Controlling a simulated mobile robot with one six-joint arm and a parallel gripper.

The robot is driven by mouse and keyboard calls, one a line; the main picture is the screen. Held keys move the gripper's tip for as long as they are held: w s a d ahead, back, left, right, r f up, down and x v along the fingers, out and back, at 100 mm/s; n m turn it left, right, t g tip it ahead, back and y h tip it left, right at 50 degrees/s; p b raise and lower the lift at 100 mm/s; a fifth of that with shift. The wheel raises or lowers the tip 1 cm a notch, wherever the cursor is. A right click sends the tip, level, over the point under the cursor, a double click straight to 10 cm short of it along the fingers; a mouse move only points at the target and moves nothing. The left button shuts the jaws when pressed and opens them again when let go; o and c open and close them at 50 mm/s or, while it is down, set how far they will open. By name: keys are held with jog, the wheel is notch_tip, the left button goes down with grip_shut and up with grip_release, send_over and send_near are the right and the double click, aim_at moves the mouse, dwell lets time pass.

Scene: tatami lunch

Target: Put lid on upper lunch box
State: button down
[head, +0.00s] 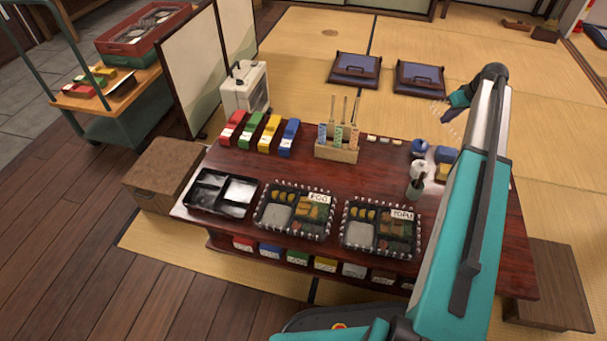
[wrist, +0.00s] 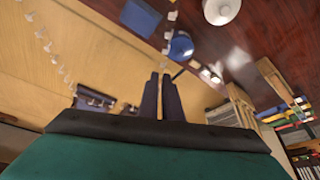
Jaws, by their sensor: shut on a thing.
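My gripper (head: 458,98) is raised beyond the right back part of the low table, over the tatami. It is shut on a clear lid (head: 441,110), which shows mostly as a row of small white rim marks. In the wrist view the two dark fingers (wrist: 163,97) are close together, and the lid's white marks (wrist: 48,47) run along the left. A lunch box labelled EGG (head: 279,215) and one labelled TOFU (head: 356,232) stand at the table's front, with white marks round their rims. I cannot tell whether clear lids cover them. A black compartment box (head: 202,202) without such marks stands at their left.
Red, green, yellow and blue cases (head: 249,130) and a wooden holder (head: 337,152) with upright sticks stand at the back of the table (head: 470,265). The table's middle is largely clear.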

jog(key=w+a+r+n+b, duration=0.1)
jog(key=a+r+b, duration=0.3)
jog(key=a, duration=1)
jog(key=a+r+n+b, duration=0.1)
jog(key=a+r+b, duration=0.3)
jog(key=a, duration=1)
jog(key=s+a+r+m+b, duration=0.2)
jog(key=s+a+m, duration=0.1)
jog(key=s+a, duration=0.8)
jog(key=shift+s+a+r+m+h+b, duration=0.3)
jog(key=shift+s+a+m+h, duration=0.1)
jog(key=shift+s, duration=0.5)
jog(key=shift+s, duration=0.1)
